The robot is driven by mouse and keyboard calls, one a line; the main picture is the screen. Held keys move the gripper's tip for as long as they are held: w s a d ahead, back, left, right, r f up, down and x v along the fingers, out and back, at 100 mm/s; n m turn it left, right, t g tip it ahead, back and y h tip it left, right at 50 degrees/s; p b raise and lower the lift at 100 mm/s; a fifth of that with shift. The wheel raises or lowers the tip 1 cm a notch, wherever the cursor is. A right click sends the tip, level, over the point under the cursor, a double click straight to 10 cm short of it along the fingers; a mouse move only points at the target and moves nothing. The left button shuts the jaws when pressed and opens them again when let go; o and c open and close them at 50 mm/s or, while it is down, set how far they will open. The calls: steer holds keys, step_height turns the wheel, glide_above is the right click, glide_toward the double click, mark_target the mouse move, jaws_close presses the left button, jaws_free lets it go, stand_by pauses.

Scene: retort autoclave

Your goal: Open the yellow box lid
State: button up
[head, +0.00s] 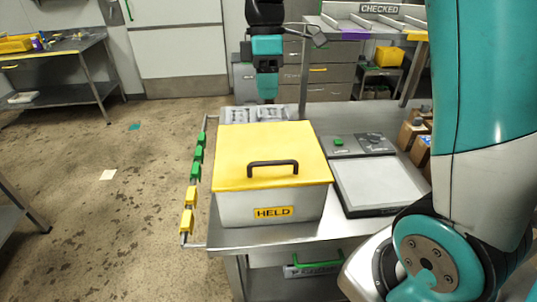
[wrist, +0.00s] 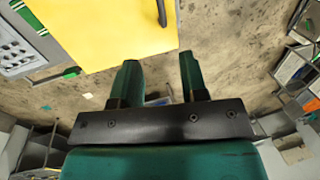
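A grey box (head: 240,208) marked HELD stands on a metal cart. Its yellow lid (head: 250,145) lies flat and closed on top, with a black bar handle (head: 273,163) near the front edge. The lid also fills the upper left of the wrist view (wrist: 100,32), with part of the handle (wrist: 162,12) at the top. My gripper (head: 268,97) points down beyond the far edge of the box, away from the handle. In the wrist view its two teal fingers (wrist: 157,75) stand apart with nothing between them.
Right of the box are a dark-framed flat tray (head: 378,183) and a panel with a green button (head: 339,142). Green and yellow tags (head: 188,220) line the cart's left rail. A grey perforated tray (head: 235,115) lies behind the box. Open floor is at left.

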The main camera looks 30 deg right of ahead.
steer(key=s+f, duration=0.1)
steer(key=f, duration=0.4)
steer(key=s+a+f+p, duration=0.1)
steer(key=f, duration=0.4)
steer(key=s+f+p, duration=0.1)
steer(key=f, duration=0.4)
steer(key=shift+a+f, duration=0.2)
steer(key=shift+f, duration=0.2)
jaws_close()
